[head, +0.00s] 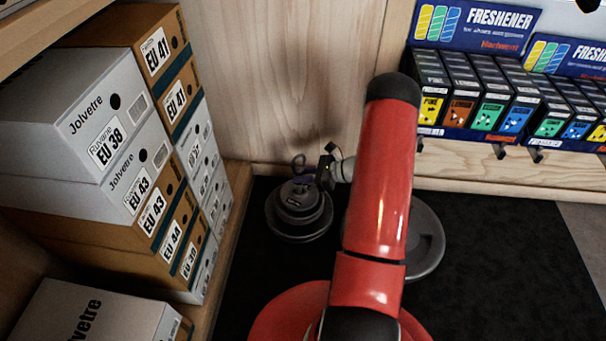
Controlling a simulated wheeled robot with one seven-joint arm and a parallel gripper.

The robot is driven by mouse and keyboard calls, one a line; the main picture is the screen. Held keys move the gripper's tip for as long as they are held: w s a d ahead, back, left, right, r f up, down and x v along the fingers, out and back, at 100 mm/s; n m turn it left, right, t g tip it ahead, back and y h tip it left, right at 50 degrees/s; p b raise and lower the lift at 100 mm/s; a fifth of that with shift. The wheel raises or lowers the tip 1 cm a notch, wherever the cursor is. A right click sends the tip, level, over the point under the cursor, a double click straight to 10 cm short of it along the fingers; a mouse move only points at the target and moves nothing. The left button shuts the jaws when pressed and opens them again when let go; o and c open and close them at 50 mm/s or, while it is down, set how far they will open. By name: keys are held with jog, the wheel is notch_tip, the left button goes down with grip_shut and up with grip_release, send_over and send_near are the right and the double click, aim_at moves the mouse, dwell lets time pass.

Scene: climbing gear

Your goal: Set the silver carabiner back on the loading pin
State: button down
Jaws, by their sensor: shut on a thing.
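The loading pin (299,160) shows as a dark ring-shaped top above a stack of round grey weight plates (299,218) on the black floor mat. My gripper (322,174) is at the right of the pin's top, pointing left, close to it. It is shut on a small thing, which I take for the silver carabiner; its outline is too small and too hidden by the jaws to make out. A small purple piece (304,172) shows between the jaws and the pin. I cannot tell whether the held thing touches the pin.
Shoe boxes (120,150) are stacked on the left, close to the plates. A wooden panel (300,80) stands behind. A shelf of freshener boxes (480,95) is at the upper right. A grey disc (430,245) is partly hidden by my red arm. The black mat (510,260) is clear at right.

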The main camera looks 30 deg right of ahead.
jog(key=shift+f+b, duration=0.45)
jog(key=shift+f, duration=0.15)
jog(key=c, duration=1.5)
grip_release()
jog(key=shift+c, duration=0.2)
